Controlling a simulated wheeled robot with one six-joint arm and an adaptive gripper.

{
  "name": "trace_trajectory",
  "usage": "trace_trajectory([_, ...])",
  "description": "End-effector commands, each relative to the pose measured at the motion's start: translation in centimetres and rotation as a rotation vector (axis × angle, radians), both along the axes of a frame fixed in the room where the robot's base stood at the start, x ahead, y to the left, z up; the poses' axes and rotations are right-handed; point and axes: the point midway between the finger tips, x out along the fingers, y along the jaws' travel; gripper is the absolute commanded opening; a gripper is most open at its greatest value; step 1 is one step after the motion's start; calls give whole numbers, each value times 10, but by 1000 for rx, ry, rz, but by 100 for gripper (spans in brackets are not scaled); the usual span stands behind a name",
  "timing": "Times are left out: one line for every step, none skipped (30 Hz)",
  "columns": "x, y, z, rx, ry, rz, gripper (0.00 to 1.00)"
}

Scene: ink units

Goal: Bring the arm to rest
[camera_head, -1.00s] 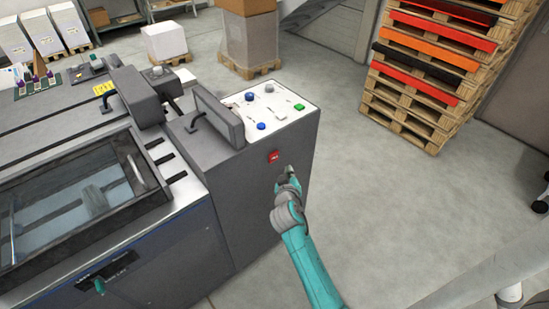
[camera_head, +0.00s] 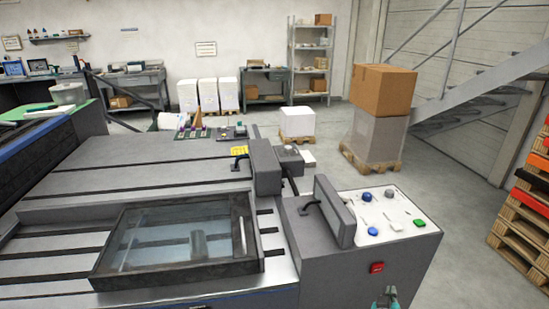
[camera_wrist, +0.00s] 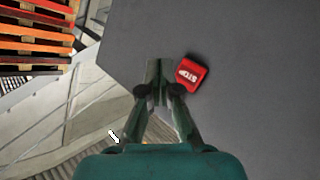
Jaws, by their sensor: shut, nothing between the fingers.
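My gripper (camera_wrist: 157,92) is shut and empty, its fingertips together in the wrist view. It points at the grey side of the machine, with a red STOP button (camera_wrist: 189,74) just to the right of the fingertips. In the head view only the tip of my gripper (camera_head: 385,297) shows at the bottom edge, below the red button (camera_head: 377,267) on the machine's front face. The rest of the arm is out of that view. I cannot tell whether the fingertips touch the machine.
The grey machine (camera_head: 345,262) fills the front, with a white control panel (camera_head: 400,218) on top and a glass-lidded part (camera_head: 180,240) at left. Stacked pallets (camera_head: 520,240) stand at right. Open floor (camera_head: 450,180) lies between them. Boxes (camera_head: 383,90) stand behind.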

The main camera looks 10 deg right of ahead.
Motion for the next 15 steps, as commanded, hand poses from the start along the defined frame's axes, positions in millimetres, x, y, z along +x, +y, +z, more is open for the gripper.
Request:
trace_trajectory([-4,4,-4,3,3,8,0])
trace_trajectory([-7,7,-7,6,4,16,0])
trace_trajectory([-13,13,-12,12,7,29,0])
trace_trajectory([-18,19,-16,17,7,43,0])
trace_trajectory([-24,26,-21,23,7,59,0])
trace_trajectory([-34,36,-28,32,9,83,0])
trace_trajectory([-42,45,-33,40,8,103,0])
trace_trajectory([-50,53,-38,47,9,123,0])
trace_trajectory([-62,65,-44,60,8,150,0])
trace_trajectory([-71,73,-47,68,6,171,0])
trace_trajectory([-81,82,-51,77,5,189,0])
trace_trajectory([-93,93,-55,89,3,215,0])
trace_trajectory([-102,101,-57,97,1,235,0])
trace_trajectory([-112,109,-59,106,-2,252,0])
trace_trajectory([-125,119,-61,118,-6,275,0])
